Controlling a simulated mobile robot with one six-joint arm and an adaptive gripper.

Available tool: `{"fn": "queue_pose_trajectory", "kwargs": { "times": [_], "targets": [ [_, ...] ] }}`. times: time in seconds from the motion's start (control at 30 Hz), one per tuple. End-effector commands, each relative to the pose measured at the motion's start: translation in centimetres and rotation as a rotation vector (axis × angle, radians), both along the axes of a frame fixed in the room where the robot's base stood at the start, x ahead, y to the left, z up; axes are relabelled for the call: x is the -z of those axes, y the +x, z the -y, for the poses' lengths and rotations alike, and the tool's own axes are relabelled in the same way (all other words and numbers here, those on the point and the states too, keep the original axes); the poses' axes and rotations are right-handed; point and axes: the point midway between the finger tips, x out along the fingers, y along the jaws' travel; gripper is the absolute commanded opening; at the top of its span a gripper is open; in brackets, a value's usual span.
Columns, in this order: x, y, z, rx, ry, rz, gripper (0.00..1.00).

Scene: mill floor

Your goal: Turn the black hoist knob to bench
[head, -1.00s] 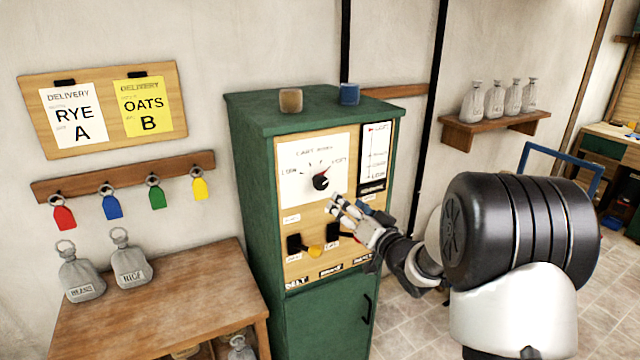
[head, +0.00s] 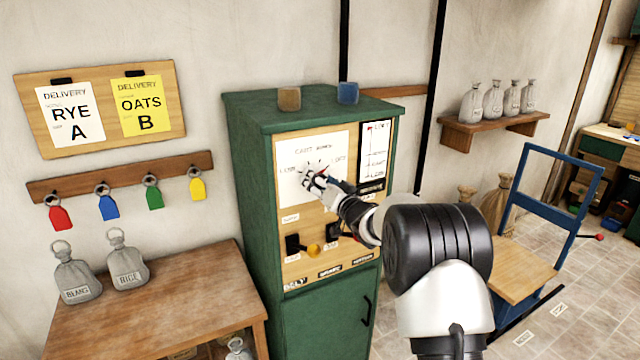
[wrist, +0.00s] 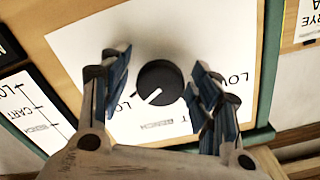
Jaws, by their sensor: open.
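The black hoist knob (wrist: 160,85) is round, with a white pointer line, on a white dial card (wrist: 75,45) on the green cabinet's front. In the wrist view, which sees the card upside down, the pointer aims down and left, between the partly hidden left label and the bottom label, which seems to read BENCH. My gripper (wrist: 162,92) is open, with one finger on each side of the knob. Small gaps seem to show; I cannot tell about contact. In the head view, my gripper (head: 316,180) covers the knob in front of the card (head: 290,150).
The green cabinet (head: 250,200) also has a cart gauge (head: 375,150), black switches (head: 293,243) and a yellow knob (head: 314,250) below the card. A wooden table (head: 170,300) with sacks is at left.

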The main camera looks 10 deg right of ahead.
Motion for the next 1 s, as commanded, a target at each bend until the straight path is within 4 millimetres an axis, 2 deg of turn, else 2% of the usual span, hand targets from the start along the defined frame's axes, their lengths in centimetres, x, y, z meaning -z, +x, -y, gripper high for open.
{"fn": "queue_pose_trajectory", "kwargs": {
  "times": [0.17, 0.8, 1.0],
  "targets": [
    [-0.01, -0.01, -0.01, 0.0, 0.0, 0.0, 0.56],
    [-0.01, -0.03, -0.01, -0.001, 0.0, 0.0, 0.14],
    [0.01, -0.03, -0.01, -0.001, -0.009, 0.004, 0.12]
  ]
}}
